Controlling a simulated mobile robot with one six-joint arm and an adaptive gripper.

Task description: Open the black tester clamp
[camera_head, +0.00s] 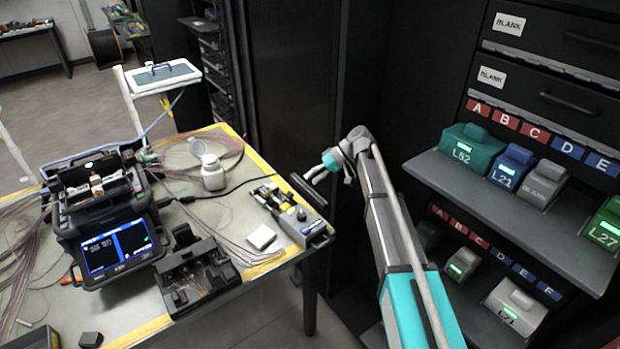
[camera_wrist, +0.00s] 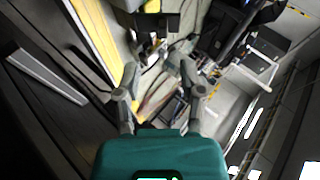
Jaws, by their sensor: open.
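A grey and black device (camera_head: 290,212) with small black clamp parts on top sits at the right edge of the table. A black open-topped unit (camera_head: 197,277) lies at the front edge, beside the splicer. I cannot tell for sure which of them bears the tester clamp, nor whether the clamp is open or shut. My gripper (camera_head: 316,174) is in the air right of the table, apart from both devices. In the wrist view my gripper (camera_wrist: 159,72) has its fingers spread, with nothing seen between them; the table edge and dark equipment lie beyond.
The fusion splicer (camera_head: 105,205) with its lit screen stands on the left of the table (camera_head: 235,205). A white bottle (camera_head: 212,173), a small white block (camera_head: 262,237) and loose fibres lie nearby. A dark shelf rack (camera_head: 510,215) with labelled boxes stands at right.

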